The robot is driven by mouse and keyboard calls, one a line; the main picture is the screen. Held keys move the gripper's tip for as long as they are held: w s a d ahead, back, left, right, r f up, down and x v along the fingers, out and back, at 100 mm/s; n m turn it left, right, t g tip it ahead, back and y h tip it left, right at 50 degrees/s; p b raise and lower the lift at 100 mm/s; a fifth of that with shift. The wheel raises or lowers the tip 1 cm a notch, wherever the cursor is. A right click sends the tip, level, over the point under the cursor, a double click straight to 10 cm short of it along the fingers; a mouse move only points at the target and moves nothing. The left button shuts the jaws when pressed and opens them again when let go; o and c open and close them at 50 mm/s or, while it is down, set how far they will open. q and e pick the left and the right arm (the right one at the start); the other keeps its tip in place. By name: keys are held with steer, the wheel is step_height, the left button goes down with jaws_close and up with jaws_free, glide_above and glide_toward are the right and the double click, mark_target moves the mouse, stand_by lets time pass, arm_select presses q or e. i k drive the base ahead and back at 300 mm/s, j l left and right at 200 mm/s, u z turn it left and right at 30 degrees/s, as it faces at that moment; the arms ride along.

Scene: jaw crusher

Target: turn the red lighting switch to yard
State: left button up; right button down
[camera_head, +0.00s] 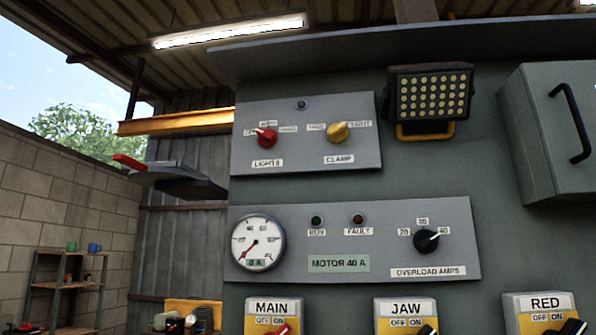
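The red lighting switch (267,138) is a round knob on the upper grey panel (360,158), above a plate reading LIGHTS (267,162). Small labels sit to its left, above it and to its right; their print is small, and the left one seems to read OFF. The knob's pale pointer mark is at its upper left, towards the left label. The right label (288,128) is too small to read surely. Neither of my grippers shows in the view, and nothing touches the knob.
A yellow CLAMP knob (337,132) sits right of the red one on the same panel. Below are a gauge (258,243) and a black overload knob (426,240). A floodlight (430,95) and a grey box (555,130) stick out at right. A dark red-tipped part (172,177) juts at left.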

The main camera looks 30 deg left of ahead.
mark_target(267, 138)
steer(key=u, duration=1)
steer(key=l, duration=0.35)
